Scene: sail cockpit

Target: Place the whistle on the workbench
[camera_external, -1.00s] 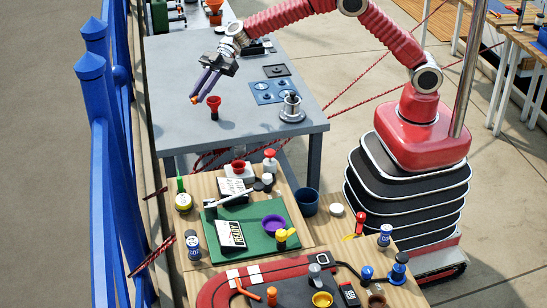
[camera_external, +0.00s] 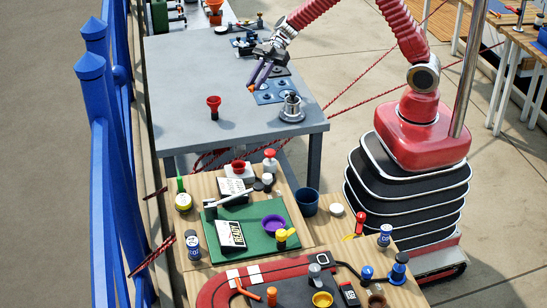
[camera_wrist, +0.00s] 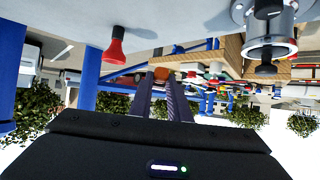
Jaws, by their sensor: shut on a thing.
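My gripper (camera_external: 258,76) is over the right part of the grey-topped workbench (camera_external: 185,75), with its fingers pointing down and to the left. It is shut on a small orange thing (camera_external: 250,89), which I take to be the whistle; only a little of it shows at the fingertips. In the wrist view my gripper (camera_wrist: 160,80) has the same orange thing (camera_wrist: 161,73) between its dark fingers. It appears held above the top, but the exact gap cannot be told.
A red funnel-like piece (camera_external: 214,106) stands on the grey top to the left. A silver cylinder on a round base (camera_external: 292,108) stands near the right edge. A blue plate (camera_external: 275,92) lies close by. The front-left of the top is clear. A cluttered wooden table (camera_external: 300,236) is in front.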

